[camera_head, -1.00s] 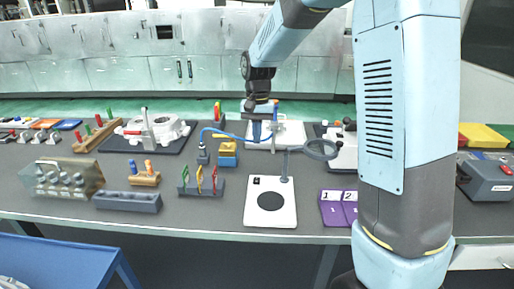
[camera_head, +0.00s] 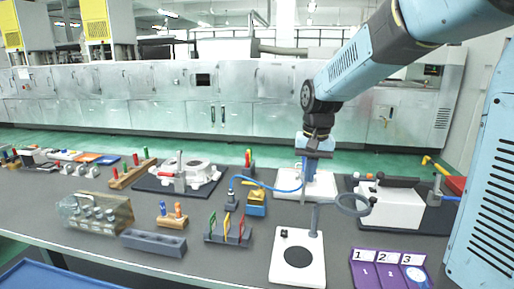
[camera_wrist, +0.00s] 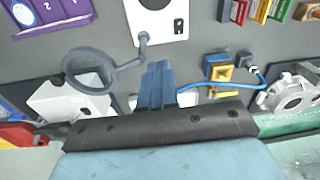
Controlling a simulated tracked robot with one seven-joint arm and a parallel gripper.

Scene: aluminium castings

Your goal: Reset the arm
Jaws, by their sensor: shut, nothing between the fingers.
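My gripper (camera_head: 306,170) hangs from the blue arm over the back middle of the grey workbench, pointing down. Its fingers are together with nothing between them. In the wrist view the closed blue fingers (camera_wrist: 158,84) point at the bench, near the ring-shaped magnifier and the blue cable. In the head view the gripper overlaps a white plate (camera_head: 290,186) behind it; I cannot tell the height of the fingertips above the plate.
A magnifier ring (camera_head: 353,204) stands on an arm beside a white base plate (camera_head: 298,277). A yellow-and-blue block (camera_head: 256,203), a white casting (camera_head: 190,172) and a purple numbered board (camera_head: 388,270) lie around. A white boxy device (camera_head: 391,208) stands right. The space above the bench is largely free.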

